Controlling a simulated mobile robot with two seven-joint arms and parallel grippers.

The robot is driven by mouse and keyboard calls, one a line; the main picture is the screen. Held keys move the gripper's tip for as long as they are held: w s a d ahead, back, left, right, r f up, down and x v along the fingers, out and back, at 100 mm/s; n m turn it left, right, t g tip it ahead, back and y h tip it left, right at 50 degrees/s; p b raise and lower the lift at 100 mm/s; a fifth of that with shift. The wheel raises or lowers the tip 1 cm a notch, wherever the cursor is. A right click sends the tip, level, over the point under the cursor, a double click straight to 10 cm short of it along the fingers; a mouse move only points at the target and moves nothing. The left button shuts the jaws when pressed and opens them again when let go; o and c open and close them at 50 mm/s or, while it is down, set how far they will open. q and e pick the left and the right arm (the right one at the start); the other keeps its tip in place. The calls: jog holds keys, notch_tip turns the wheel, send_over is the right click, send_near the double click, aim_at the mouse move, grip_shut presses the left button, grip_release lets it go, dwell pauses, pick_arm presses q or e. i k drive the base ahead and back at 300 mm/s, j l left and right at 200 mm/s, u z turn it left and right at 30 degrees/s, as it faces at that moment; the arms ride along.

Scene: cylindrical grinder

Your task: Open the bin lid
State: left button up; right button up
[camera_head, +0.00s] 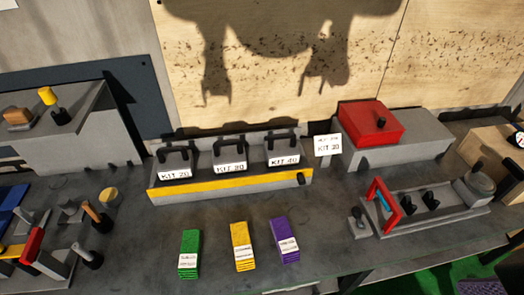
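The bin (400,153) is a grey box at the back right of the bench. Its red lid (362,117) lies on the left part of its top, with a small black knob (381,122). The lid looks shut, and nothing touches it. My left gripper is not in view. Dark parts at the right edge, which may be my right gripper (513,203), are cut off by the frame and well right of the bin. Shadows of two grippers fall on the back board.
In front of the bin is a grey fixture (440,213) with a red frame (384,205). Green, yellow and purple blocks lie at the front.

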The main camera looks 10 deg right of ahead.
aim_at(369, 118)
jog(key=i+l+u, duration=0.25)
jog(key=l, duration=0.5)
jog(key=i+l+u, duration=0.2)
jog(key=l, duration=0.65)
jog(key=i+l+u, duration=0.25)
jog(key=l, duration=0.6)
jog(key=i+l+u, duration=0.2)
jog(key=l, duration=0.7)
jog(key=l+u, duration=0.25)
jog(key=l, duration=0.65)
